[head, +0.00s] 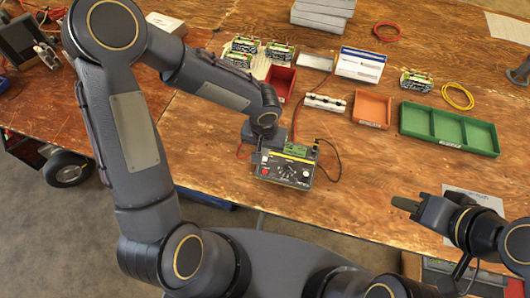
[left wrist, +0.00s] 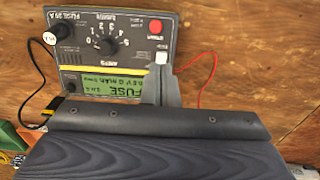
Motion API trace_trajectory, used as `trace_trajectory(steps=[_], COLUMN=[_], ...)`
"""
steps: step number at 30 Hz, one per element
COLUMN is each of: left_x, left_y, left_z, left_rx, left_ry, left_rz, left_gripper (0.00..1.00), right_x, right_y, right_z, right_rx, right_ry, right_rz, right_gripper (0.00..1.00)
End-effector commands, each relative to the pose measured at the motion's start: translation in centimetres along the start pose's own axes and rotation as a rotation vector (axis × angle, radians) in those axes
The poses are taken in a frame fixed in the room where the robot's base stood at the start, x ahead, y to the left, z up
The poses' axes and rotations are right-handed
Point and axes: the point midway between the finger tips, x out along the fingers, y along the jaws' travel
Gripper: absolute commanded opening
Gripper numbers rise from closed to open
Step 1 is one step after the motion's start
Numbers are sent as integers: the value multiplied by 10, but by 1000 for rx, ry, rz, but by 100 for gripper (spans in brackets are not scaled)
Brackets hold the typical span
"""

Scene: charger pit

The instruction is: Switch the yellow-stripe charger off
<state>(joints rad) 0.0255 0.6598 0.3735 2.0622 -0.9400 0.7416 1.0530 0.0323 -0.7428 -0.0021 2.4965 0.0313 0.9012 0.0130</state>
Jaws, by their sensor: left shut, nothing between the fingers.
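The yellow-stripe charger (head: 287,171) is a dark box near the table's front edge. In the left wrist view its panel (left wrist: 130,40) shows upside down, with a round dial (left wrist: 106,44), a red button (left wrist: 155,27), a small white switch (left wrist: 161,57) and a lit green display (left wrist: 110,88) reading "FUSE" on top. My left gripper (left wrist: 163,88) is shut and empty, its fingertips close to the white switch. I cannot tell whether they touch it. In the head view the wrist hides the fingertips. My right gripper (head: 405,205) is at the right, away from the charger; its jaw gap is unclear.
A red lead (left wrist: 208,72) and a black lead (left wrist: 32,75) run from the charger. Behind it are a red tray (head: 281,82), an orange tray (head: 372,109), a green tray (head: 480,133) and several circuit boards.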

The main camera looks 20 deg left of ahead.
Motion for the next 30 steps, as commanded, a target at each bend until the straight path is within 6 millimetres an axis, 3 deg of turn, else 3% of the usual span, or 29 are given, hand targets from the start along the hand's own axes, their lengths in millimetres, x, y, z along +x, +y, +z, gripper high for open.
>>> trace_trajectory(steps=[6,20,30], left_x=[24,30,49], left_y=[0,0,0], left_z=[0,0,5], left_rx=[0,-1,2], left_ry=[-2,1,60], left_rz=[-1,0,-1], left_gripper=[0,0,0], right_x=[-1,0,51], right_y=[-1,0,23], right_z=[-1,0,26], right_rx=[0,0,0], right_ry=[0,0,0], right_rz=[0,0,0], right_gripper=[36,36,36])
